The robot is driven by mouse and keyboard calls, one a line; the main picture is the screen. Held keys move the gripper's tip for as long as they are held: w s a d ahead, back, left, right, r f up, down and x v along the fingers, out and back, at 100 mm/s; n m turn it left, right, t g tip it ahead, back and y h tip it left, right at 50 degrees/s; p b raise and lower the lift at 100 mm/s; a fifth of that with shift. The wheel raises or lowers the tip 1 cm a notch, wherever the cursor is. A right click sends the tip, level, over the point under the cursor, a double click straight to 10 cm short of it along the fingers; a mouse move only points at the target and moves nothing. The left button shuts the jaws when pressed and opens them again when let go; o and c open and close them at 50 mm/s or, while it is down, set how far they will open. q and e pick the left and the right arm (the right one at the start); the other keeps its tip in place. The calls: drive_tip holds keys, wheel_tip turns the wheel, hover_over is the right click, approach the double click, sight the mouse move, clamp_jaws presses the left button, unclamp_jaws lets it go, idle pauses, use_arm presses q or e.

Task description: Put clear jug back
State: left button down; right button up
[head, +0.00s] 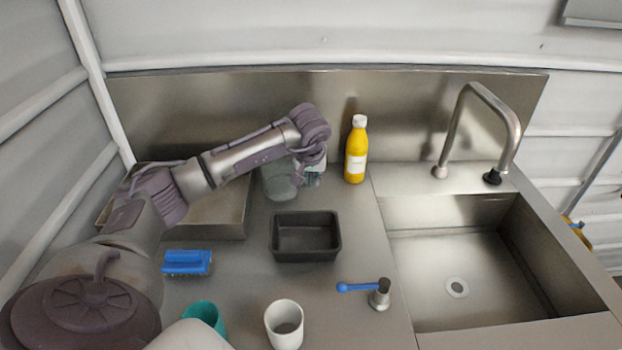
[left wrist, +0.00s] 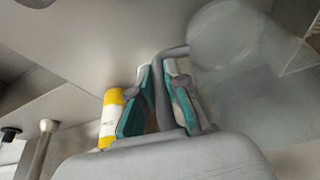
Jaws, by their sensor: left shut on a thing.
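The clear jug (head: 281,182) is see-through and stands at or just above the back of the steel counter, right of the metal tray. I cannot tell whether its base touches the counter. In the left wrist view the jug (left wrist: 235,45) fills the upper right, blurred and transparent. My left gripper (head: 313,178) is on the jug's right side, partly hidden by its own wrist. In the left wrist view its teal-padded fingers (left wrist: 163,90) are shut on the jug's grey handle. My right gripper is in neither view.
A yellow bottle (head: 356,152) stands close right of the gripper. A black tub (head: 306,255) sits in front. A steel tray (head: 232,228) is left. The sink (head: 450,255) is right.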

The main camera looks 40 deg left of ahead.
use_arm(q)
drive_tip(key=shift+f, duration=0.6)
drive_tip(key=shift+f, duration=0.15)
drive_tip(key=c, duration=1.2)
unclamp_jaws()
